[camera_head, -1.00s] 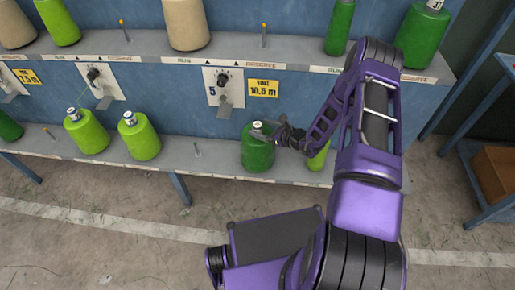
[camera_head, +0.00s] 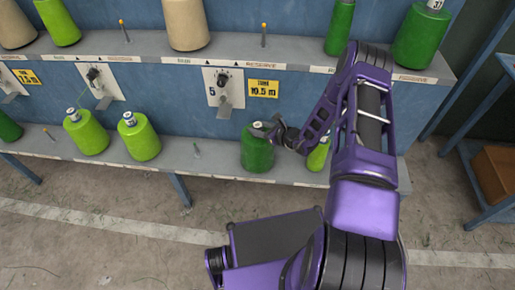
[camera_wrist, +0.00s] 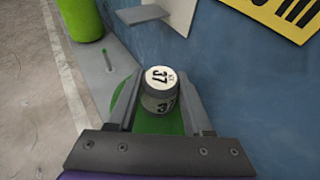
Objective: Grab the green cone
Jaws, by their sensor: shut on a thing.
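A dark green cone (camera_head: 257,155) stands upright at the front of the lower shelf, right of the two light green cones. My gripper (camera_head: 270,129) reaches it from the right and is shut on its top. In the wrist view my gripper's fingers (camera_wrist: 160,103) lie on both sides of the grey cap marked 37. The green body (camera_wrist: 158,124) of the cone shows below the cap, partly hidden by the gripper. I cannot tell any gap between the cone's base and the shelf.
Two light green cones (camera_head: 138,137) stand to the left on the lower shelf (camera_head: 215,160). Another light green cone (camera_head: 318,156) is partly hidden behind my arm. An empty peg (camera_head: 196,150) stands left of the dark green cone. The upper shelf (camera_head: 225,47) holds several cones above.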

